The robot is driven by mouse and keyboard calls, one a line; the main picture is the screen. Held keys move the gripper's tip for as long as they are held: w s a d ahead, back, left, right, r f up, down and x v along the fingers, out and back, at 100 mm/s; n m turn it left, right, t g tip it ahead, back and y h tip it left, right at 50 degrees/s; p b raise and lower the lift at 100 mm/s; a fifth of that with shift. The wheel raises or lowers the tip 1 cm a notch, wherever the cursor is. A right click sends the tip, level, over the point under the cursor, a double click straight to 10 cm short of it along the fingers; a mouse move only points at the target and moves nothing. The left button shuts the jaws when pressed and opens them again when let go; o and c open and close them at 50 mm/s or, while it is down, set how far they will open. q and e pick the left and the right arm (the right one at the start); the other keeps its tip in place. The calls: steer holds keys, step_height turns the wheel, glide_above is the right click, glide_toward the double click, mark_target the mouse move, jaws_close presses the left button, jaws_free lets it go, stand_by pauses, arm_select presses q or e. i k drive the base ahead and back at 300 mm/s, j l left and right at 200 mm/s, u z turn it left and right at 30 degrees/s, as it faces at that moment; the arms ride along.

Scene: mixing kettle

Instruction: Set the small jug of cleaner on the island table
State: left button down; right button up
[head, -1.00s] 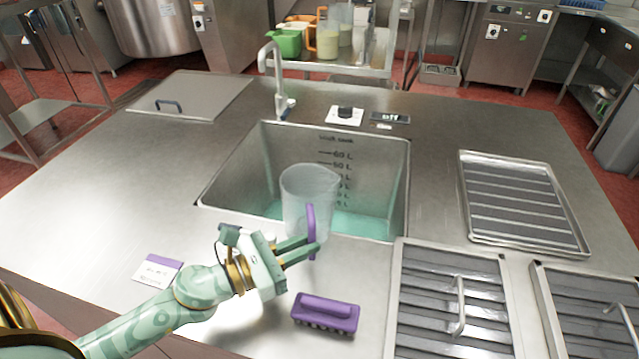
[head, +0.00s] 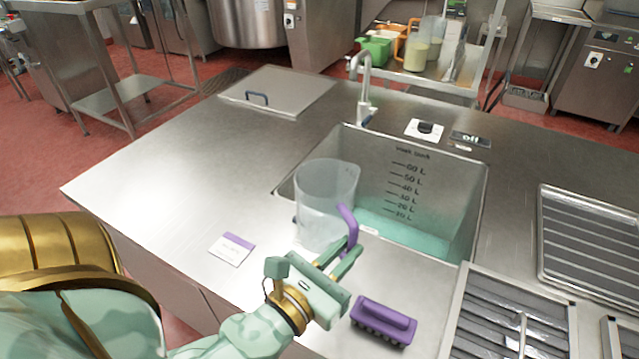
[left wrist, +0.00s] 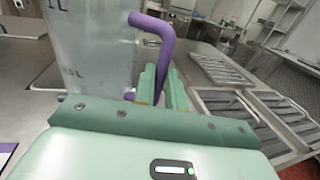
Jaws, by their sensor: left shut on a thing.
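A clear, translucent jug (head: 322,195) with a purple handle (head: 349,228) is in the middle of the head view. It looks upright in front of the sink's left front corner; I cannot tell if its base touches the steel table (head: 180,190). My left gripper (head: 345,262) is shut on the purple handle. In the left wrist view the jug's body (left wrist: 95,45) is at upper left, and the handle (left wrist: 163,45) runs down between the fingers. I cannot make out any liquid in the jug. My right gripper is not in view.
A sink (head: 425,205) with greenish liquid and a tap (head: 362,85) lies right of the jug. A purple brush (head: 384,320) and a purple-banded card (head: 232,248) lie near the front edge. Slatted trays (head: 590,240) are at right.

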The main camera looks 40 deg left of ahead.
mark_target(145, 194)
steer(key=k+j+u, duration=0.1)
steer(key=j+u, duration=0.15)
steer(key=j, duration=0.55)
steer(key=j+u, duration=0.3)
steer(key=j, duration=0.5)
steer(key=j+u, duration=0.25)
steer(key=j, duration=0.6)
steer(key=i+j+u, duration=0.15)
steer(key=j+u, duration=0.15)
steer(key=j, duration=0.5)
